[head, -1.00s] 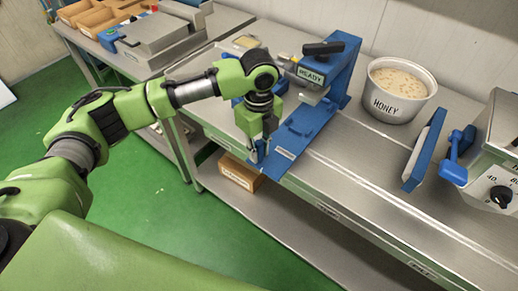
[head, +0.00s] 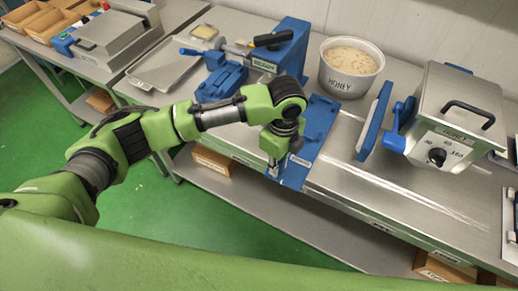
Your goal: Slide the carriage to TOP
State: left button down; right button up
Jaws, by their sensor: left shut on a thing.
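A flat blue slab, seemingly the carriage (head: 318,122), lies across the bench's front part with a small pale label near its front end. My left gripper (head: 274,168) points down at the slab's front left corner and is shut on a part there. The fingers and wrist hide most of that part. Behind it stands a blue upright fixture (head: 294,40) with a black lever and a READY plate (head: 263,65). I see no TOP marking. My right gripper is not in view.
A honey tub (head: 350,70) stands behind, to the right. A blue upright panel (head: 373,122) and a grey kettle unit (head: 460,112) with a dial stand farther right. A blue block (head: 222,80) is left of the fixture.

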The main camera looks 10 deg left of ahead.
aim_at(287, 178)
pick_arm(q)
jog(key=d, duration=0.1)
jog(key=s+d, duration=0.1)
jog(key=d, duration=0.1)
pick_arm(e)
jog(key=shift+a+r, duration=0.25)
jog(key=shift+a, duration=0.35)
pick_arm(q)
jog(key=shift+a, duration=0.1)
jog(key=c, duration=1.9)
grip_release()
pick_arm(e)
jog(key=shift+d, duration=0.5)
pick_arm(q)
jog(key=shift+r, duration=0.1)
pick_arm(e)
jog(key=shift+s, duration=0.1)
pick_arm(q)
notch_tip(287, 178, up, 12)
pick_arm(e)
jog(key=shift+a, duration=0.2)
